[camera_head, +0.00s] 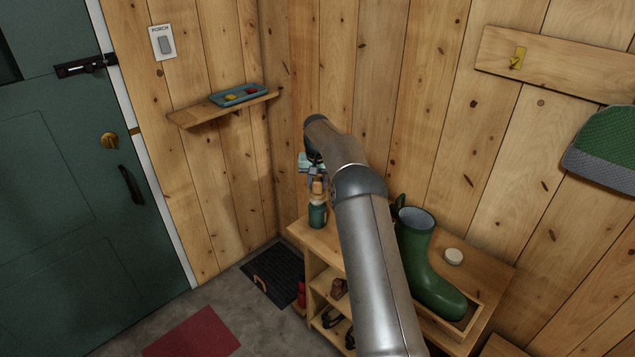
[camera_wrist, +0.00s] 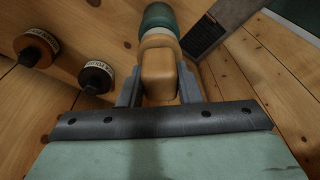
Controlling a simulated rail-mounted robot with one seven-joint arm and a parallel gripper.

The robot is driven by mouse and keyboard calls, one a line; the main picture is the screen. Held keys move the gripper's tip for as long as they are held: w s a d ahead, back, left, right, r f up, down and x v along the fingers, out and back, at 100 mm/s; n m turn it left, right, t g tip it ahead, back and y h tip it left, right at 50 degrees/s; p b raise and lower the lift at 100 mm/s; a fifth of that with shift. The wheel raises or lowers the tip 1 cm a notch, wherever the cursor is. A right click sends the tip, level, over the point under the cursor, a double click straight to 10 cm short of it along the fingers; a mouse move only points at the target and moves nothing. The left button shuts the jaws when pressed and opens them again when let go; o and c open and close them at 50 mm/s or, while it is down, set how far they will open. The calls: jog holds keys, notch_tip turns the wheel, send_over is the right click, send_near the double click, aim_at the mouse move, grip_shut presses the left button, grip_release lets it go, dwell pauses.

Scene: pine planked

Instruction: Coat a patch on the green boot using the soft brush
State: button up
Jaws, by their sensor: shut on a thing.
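The green boot (camera_head: 432,268) stands upright on the bench, its toe toward the lower right. My gripper (camera_head: 317,181) is left of the boot, at the bench's left end. It is shut on a tan handle (camera_head: 318,189), which looks like the soft brush's. A teal cylindrical part (camera_head: 317,215) sits directly below the handle. In the wrist view my gripper (camera_wrist: 157,88) has its fingers on both sides of the tan handle (camera_wrist: 158,70), with the teal part (camera_wrist: 158,18) beyond. No bristles show; I cannot tell whether the teal part is a holder.
A pale round tin (camera_head: 453,256) lies right of the boot on the bench (camera_head: 485,270). Two labelled containers (camera_wrist: 36,48) (camera_wrist: 96,76) show in the wrist view. My arm hides part of the bench. A wall shelf (camera_head: 190,116) bears a teal tray (camera_head: 222,101).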

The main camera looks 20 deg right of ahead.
jog(key=shift+f, duration=0.55)
dwell(1.2)
jog(key=shift+r+p, duration=2.45)
jog(key=shift+r, duration=1.1)
